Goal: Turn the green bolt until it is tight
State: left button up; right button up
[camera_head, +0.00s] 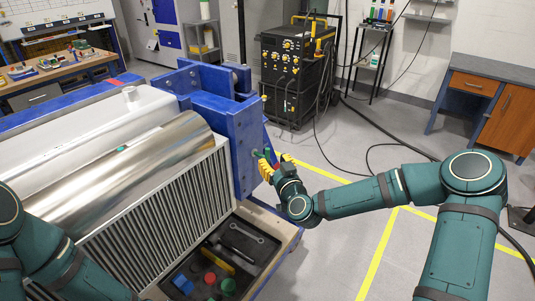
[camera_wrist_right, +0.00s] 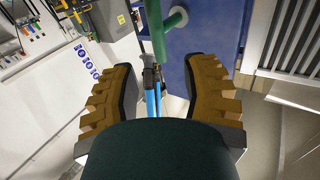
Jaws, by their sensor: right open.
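The green bolt (camera_head: 267,153) sticks out of the right side of the blue jig frame (camera_head: 215,125), small and partly hidden by my gripper in the head view. In the right wrist view the green bolt (camera_wrist_right: 157,32) shows as a long green bar with a rounded piece beside it against blue metal. My right gripper (camera_head: 271,168) is at the bolt. Its two ridged yellow-brown fingers stand wide apart in the wrist view (camera_wrist_right: 160,88), with the green bar beyond the gap between them. I cannot tell whether they touch it. My left arm shows at the lower left; its gripper is out of view.
The jig carries a shiny metal cylinder (camera_head: 140,170) and a finned block (camera_head: 170,215). A dark tool tray (camera_head: 262,257) with wrenches and coloured caps lies below. A black machine (camera_head: 295,75) stands behind. Floor to the right is mostly clear, with cables and yellow lines.

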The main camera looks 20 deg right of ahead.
aim_at(268, 153)
jog(key=w, duration=0.5)
jog(key=shift+w+a+b, duration=0.2)
jog(key=shift+w+b, duration=0.1)
jog(key=shift+w, duration=0.05)
jog(key=shift+o, duration=0.2)
grip_shut()
